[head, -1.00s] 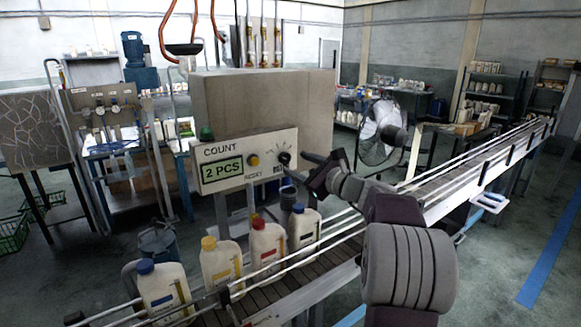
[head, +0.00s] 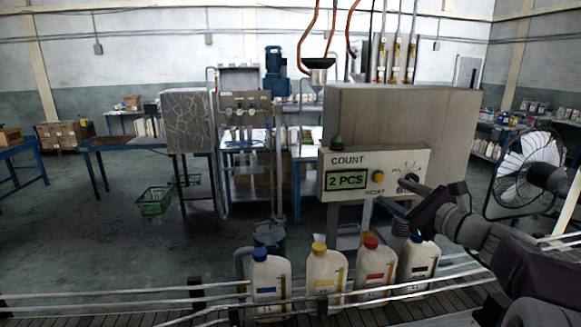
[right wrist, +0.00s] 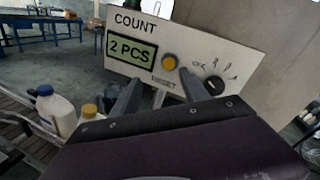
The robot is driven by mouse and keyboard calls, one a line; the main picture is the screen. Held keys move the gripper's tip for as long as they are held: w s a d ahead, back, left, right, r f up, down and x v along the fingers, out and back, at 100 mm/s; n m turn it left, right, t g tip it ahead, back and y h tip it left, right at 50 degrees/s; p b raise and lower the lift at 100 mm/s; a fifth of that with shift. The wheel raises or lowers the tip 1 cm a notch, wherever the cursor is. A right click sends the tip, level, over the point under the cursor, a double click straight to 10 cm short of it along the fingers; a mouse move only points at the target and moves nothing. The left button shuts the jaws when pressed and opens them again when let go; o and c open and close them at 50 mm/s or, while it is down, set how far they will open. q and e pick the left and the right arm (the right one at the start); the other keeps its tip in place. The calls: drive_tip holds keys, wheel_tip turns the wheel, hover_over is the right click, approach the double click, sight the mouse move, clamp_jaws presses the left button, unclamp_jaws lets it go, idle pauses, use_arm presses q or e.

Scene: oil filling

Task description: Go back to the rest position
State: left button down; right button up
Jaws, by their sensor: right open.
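The grey machine's control panel (head: 350,161) reads "2 PCS" on its COUNT display (head: 346,180), with a yellow reset button (head: 378,177) and a dark rotary knob (head: 409,181). My right gripper (head: 384,202) is in front of the panel's lower right, near the knob; its fingers are open and empty. The right wrist view shows the fingers (right wrist: 158,93) spread before the panel, with the knob (right wrist: 214,86) to their right. Whether a finger touches the panel cannot be told. My left gripper is not in view.
A large fan (head: 528,170) is at the right. Floor behind the conveyor at left is open, with green baskets (head: 154,200).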

drive_tip(key=s+a+f+n+g+y, duration=0.1)
drive_tip(key=s+a+f+n+g, duration=0.4)
drive_tip(key=a+f, duration=0.6)
drive_tip(key=s+a+f+n+g+y, duration=0.1)
drive_tip(key=s+a+f+n+g, duration=0.45)
drive_tip(key=a+f, duration=0.45)
drive_tip(key=s+d+f+n+g+h, duration=0.1)
drive_tip(key=s+f+n+g+h, duration=0.4)
drive_tip(key=s+f, duration=0.55)
drive_tip(key=s+d+f+n+h, duration=0.2)
drive_tip(key=s+d+f+n, duration=0.2)
drive_tip(key=d+n, duration=0.4)
drive_tip(key=s+n, duration=0.1)
drive_tip(key=n, duration=0.2)
drive_tip(key=shift+f, duration=0.35)
drive_tip(key=shift+d, duration=0.1)
